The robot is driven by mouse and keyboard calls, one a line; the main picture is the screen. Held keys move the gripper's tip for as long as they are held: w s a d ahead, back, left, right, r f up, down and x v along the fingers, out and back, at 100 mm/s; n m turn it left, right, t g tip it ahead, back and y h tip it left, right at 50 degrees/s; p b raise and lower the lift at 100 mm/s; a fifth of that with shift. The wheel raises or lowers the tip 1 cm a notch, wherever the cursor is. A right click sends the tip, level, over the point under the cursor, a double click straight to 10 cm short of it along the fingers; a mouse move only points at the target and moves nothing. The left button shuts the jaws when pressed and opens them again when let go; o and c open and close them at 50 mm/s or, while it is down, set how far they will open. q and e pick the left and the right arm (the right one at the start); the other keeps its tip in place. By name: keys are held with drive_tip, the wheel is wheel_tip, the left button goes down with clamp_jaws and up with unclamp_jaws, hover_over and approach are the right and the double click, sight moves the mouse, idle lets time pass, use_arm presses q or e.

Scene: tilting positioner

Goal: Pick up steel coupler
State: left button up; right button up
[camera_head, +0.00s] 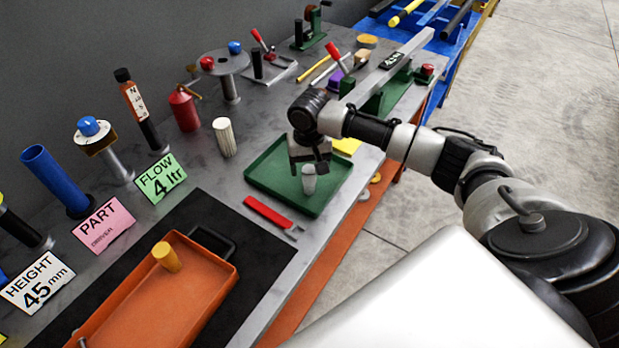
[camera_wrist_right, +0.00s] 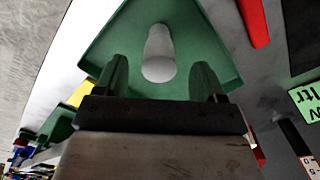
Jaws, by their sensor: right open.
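The steel coupler, a small pale grey cylinder (camera_head: 309,180), stands upright in the green tray (camera_head: 270,180). My right gripper (camera_head: 311,160) points down into this tray, right at the coupler, its fingers partly in front of the coupler's upper end. In the right wrist view the coupler (camera_wrist_right: 158,52) shows between and beyond the two spread fingers, with green tray floor around it. The right gripper is open and holds nothing; whether a finger touches the coupler cannot be told. My left gripper is not in view.
An orange tray (camera_head: 190,300) with a yellow cylinder (camera_head: 166,257) lies at front left. A red-handled tool (camera_head: 268,215) lies beside the green tray. A white ribbed cylinder (camera_head: 224,137) and a red can (camera_head: 184,110) stand behind it. The bench's edge is close on the right.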

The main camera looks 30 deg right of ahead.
sight(309, 181)
wheel_tip(309, 181, down, 5)
drive_tip(key=shift+w+d+r+p, duration=0.1)
drive_tip(key=shift+p, duration=0.4)
drive_tip(key=c, duration=1.1)
drive_tip(key=shift+r, duration=0.1)
